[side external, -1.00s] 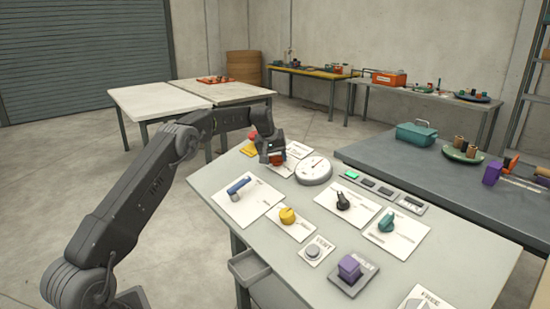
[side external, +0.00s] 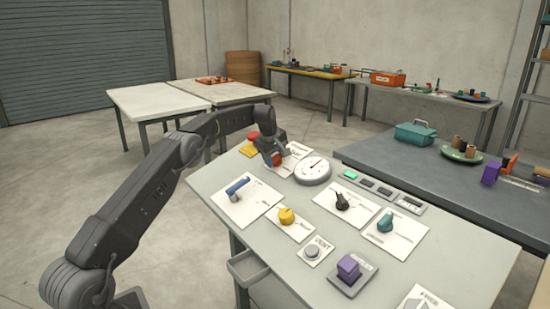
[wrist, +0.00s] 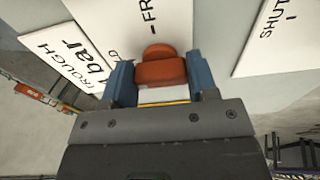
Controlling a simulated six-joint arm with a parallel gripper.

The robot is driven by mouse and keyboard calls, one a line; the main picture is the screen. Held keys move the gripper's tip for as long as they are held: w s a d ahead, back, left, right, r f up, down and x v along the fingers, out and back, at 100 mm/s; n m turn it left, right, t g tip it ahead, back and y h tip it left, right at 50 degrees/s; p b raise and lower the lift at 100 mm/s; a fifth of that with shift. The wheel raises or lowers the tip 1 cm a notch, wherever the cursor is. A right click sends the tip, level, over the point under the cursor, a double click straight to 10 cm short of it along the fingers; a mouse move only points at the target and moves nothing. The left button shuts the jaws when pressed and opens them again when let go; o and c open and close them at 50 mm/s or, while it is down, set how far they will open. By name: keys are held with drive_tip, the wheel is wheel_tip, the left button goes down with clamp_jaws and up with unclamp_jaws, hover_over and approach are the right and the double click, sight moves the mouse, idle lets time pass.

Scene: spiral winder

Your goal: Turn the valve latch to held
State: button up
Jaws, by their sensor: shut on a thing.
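An orange-red knob (wrist: 160,70) stands on a white plate (wrist: 166,20) with partly hidden lettering: "FR" ahead of the knob and a "D" to its left. I take this knob to be the valve latch. My gripper (wrist: 161,82) is shut on it, with one blue finger on each side. In the side external view my gripper (side external: 274,157) is at the far left part of the panel, pointing down. The orange-red knob (side external: 277,159) shows only partly there, between the fingers. The knob's pointing direction is hard to tell.
A round white dial (side external: 313,171) stands close to the right of my gripper. A red button (side external: 253,137) on a yellow base is just behind left. A blue lever (side external: 238,186), a yellow knob (side external: 287,215) and other controls fill the panel (side external: 268,248) nearer the camera.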

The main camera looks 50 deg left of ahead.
idle(0.5)
drive_tip(key=o, duration=0.9)
drive_tip(key=v, duration=1.3)
drive_tip(key=shift+s+r, duration=0.15)
drive_tip(key=shift+r, duration=0.25)
